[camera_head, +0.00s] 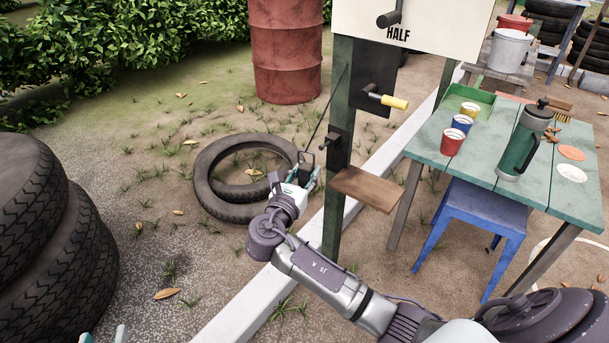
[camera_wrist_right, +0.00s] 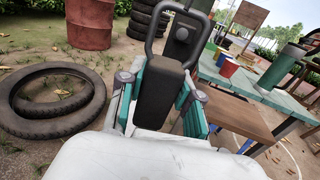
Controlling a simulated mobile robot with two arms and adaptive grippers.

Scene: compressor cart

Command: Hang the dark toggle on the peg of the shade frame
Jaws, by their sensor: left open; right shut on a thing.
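The dark toggle (camera_wrist_right: 160,92) is a dark block with a rounded metal loop on top. It also shows small in the head view (camera_head: 306,160). My right gripper (camera_head: 303,178) is shut on its block, with a teal pad on either side, and holds it upright just left of the post. A dark peg (camera_head: 333,138) sticks out of the green post of the shade frame (camera_head: 337,190). In the right wrist view a dark round end (camera_wrist_right: 182,35) shows through the loop; I cannot tell whether the loop is around it. My left gripper (camera_head: 103,337) is open, only its tips showing at the bottom.
A wooden shelf (camera_head: 366,187) juts from the post below the peg. A yellow-handled crank (camera_head: 393,101) sits higher up. A thin dark line (camera_head: 327,103) slants from the post toward the toggle. Tires (camera_head: 245,208) lie behind my right gripper. A green table (camera_head: 480,165) stands right.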

